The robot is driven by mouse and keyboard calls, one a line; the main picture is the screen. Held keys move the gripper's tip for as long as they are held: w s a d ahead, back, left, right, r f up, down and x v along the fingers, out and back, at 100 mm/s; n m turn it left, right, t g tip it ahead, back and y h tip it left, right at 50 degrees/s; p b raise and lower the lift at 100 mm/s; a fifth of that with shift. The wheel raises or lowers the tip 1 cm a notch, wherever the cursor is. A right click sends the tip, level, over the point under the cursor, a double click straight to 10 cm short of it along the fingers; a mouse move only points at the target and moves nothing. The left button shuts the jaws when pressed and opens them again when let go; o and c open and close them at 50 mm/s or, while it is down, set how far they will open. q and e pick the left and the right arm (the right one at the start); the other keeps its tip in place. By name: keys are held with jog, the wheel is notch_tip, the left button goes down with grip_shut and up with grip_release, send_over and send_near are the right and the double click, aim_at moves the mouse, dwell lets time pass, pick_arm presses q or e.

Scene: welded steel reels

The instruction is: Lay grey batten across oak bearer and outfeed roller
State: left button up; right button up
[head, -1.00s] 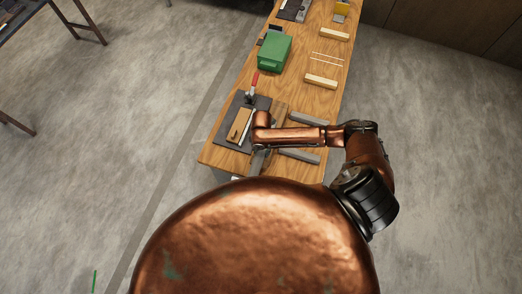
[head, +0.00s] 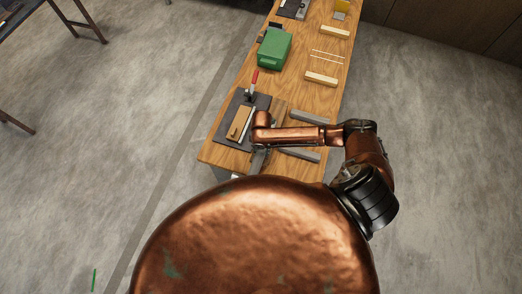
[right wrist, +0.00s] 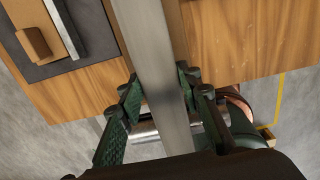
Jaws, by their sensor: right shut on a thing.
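My right gripper (right wrist: 160,92) is shut on a grey batten (right wrist: 150,45), with a dark green finger on either side. In the head view my right gripper (head: 260,149) is at the near end of the bench, mostly hidden by my arm, and a bit of the batten (head: 258,162) shows below it. The oak bearer (head: 279,107) lies on the bench just beyond the arm. In the right wrist view the batten passes above a shiny metal roller (right wrist: 145,132) at the bench edge; whether it touches the roller or the bearer I cannot tell. My left gripper is not in view.
Two other grey bars (head: 309,117) (head: 303,156) lie on the bench's right side. A green box (head: 275,48) and pale wood strips (head: 321,79) stand farther back.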

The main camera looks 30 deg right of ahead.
jog(key=shift+f+b, duration=0.5)
jog(key=shift+f, duration=0.4)
dwell(0.7)
jog(key=o, duration=1.4)
jog(key=shift+r, duration=0.1)
notch_tip(320, 180, up, 7)
jog(key=p, duration=0.7)
